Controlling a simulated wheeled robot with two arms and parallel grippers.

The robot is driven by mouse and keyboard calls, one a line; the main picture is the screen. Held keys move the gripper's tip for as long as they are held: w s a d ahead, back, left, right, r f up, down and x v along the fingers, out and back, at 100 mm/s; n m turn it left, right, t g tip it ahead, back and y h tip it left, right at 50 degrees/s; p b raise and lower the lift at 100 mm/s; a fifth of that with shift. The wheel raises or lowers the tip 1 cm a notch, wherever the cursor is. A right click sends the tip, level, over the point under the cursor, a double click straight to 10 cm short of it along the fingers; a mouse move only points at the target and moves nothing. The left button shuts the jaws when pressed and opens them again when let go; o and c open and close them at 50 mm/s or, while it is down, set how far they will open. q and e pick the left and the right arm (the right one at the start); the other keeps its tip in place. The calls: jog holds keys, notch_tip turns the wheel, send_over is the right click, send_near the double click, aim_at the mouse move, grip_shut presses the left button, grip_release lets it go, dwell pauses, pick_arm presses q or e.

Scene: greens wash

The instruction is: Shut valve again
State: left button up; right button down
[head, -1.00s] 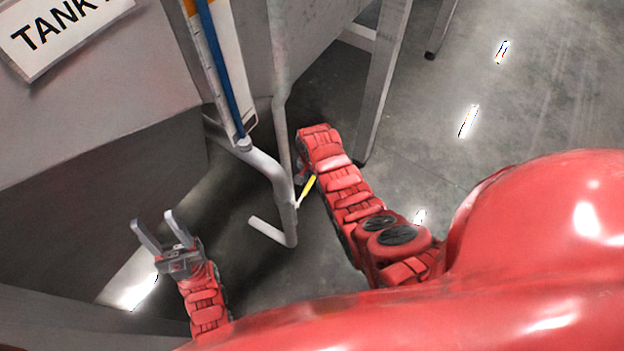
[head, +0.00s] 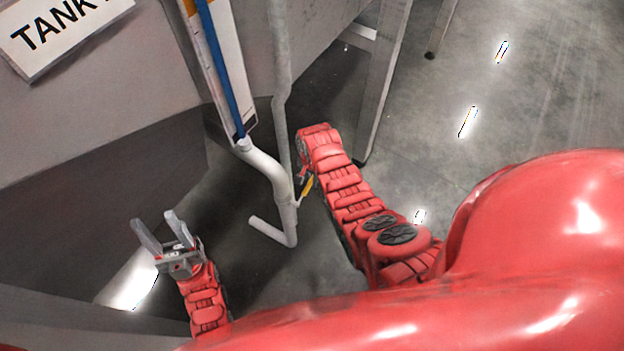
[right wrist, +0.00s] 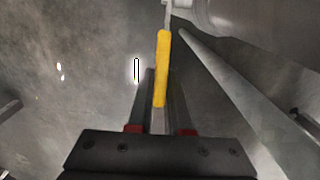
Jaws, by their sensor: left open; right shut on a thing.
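The valve's yellow lever handle (head: 308,187) sits on the grey drain pipe (head: 284,190) below the tank. In the right wrist view the yellow handle (right wrist: 162,68) runs straight out from between my fingers toward the pipe (right wrist: 225,80). My right gripper (right wrist: 160,100) is shut on the handle's near end. In the head view my right arm reaches in beside the pipe, and its fingers are mostly hidden by the wrist. My left gripper (head: 160,232) is open and empty, left of the pipe's open lower end and apart from it.
The tank (head: 120,100) with its sign (head: 60,30) fills the upper left. A blue-striped level gauge (head: 222,65) stands along the pipe. A metal leg (head: 385,85) rises just behind my right arm. The floor to the right is clear.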

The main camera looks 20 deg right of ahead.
dwell(0.8)
jog(key=f+g+y+b, duration=0.1)
jog(key=b, duration=0.4)
jog(key=f+g+y+b, duration=0.1)
jog(key=b, duration=0.4)
jog(key=f+g+y+b, duration=0.1)
jog(key=f+y+b, duration=0.1)
jog(key=b, duration=0.3)
jog(key=shift+w+d, duration=0.2)
jog(key=shift+d, duration=0.15)
jog(key=c, duration=0.8)
grip_release()
jog(key=shift+c, duration=0.2)
jog(key=p+v, duration=0.1)
jog(key=v, duration=1.6)
jog(key=shift+w+p, duration=0.2)
jog(key=shift+p, duration=0.2)
